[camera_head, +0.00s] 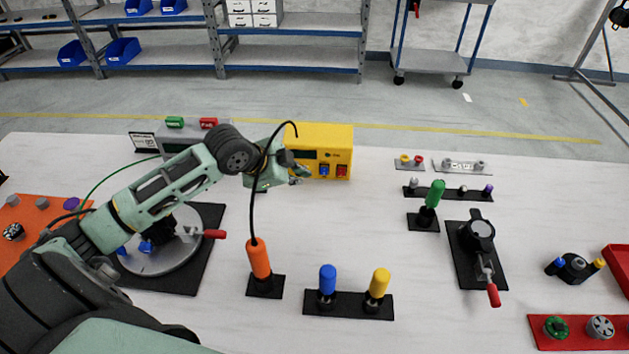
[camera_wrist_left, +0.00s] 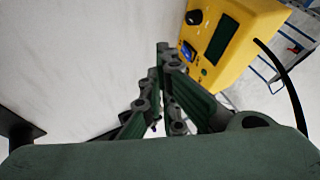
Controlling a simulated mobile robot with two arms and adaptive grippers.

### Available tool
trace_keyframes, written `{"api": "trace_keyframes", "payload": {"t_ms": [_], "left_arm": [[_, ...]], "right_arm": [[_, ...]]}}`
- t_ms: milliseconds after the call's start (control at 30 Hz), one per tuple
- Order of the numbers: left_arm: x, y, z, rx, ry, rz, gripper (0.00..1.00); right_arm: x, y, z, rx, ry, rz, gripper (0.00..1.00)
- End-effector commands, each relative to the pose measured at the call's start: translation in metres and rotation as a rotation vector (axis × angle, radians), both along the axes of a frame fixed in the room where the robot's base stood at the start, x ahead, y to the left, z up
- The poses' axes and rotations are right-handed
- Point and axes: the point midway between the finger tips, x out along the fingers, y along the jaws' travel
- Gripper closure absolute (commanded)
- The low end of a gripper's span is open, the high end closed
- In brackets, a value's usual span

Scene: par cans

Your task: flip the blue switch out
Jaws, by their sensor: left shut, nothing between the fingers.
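The yellow box (camera_head: 333,140) stands at the back middle of the white table. A small blue switch (camera_head: 324,170) sits low on its front, beside a red switch (camera_head: 341,171). My left gripper (camera_head: 303,173) is shut and empty, just left of the blue switch and close to the box front. In the left wrist view the closed fingertips (camera_wrist_left: 164,52) point toward the box (camera_wrist_left: 245,15), and the blue switch (camera_wrist_left: 188,50) shows just right of them. I cannot tell whether they touch it. My right gripper is in no view.
An orange handle (camera_head: 259,258) with a black cable stands in front of my left gripper. A blue handle (camera_head: 327,280) and a yellow handle (camera_head: 379,283) are nearer the front. A green handle (camera_head: 435,193) stands right.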

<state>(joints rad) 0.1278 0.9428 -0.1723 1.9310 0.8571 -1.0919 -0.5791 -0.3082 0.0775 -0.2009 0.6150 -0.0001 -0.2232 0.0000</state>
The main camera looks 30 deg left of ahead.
Motion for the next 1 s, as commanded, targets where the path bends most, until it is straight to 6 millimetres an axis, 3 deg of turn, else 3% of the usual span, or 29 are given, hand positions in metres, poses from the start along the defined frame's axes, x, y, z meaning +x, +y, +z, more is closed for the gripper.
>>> {"api": "trace_keyframes", "payload": {"t_ms": [467,633,967,1000], "left_arm": [[0.004,-0.001,-0.005,-0.003,0.0,0.002,1.0],[0.019,-0.005,-0.023,-0.005,0.001,0.002,1.0],[0.062,-0.016,-0.078,-0.005,0.001,0.001,1.0],[0.069,-0.012,-0.076,-0.001,-0.003,0.002,1.0]], "right_arm": [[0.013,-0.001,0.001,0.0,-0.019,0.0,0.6],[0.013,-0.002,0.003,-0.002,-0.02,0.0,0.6],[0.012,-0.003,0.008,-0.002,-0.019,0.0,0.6],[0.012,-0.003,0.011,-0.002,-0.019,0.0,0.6]]}}
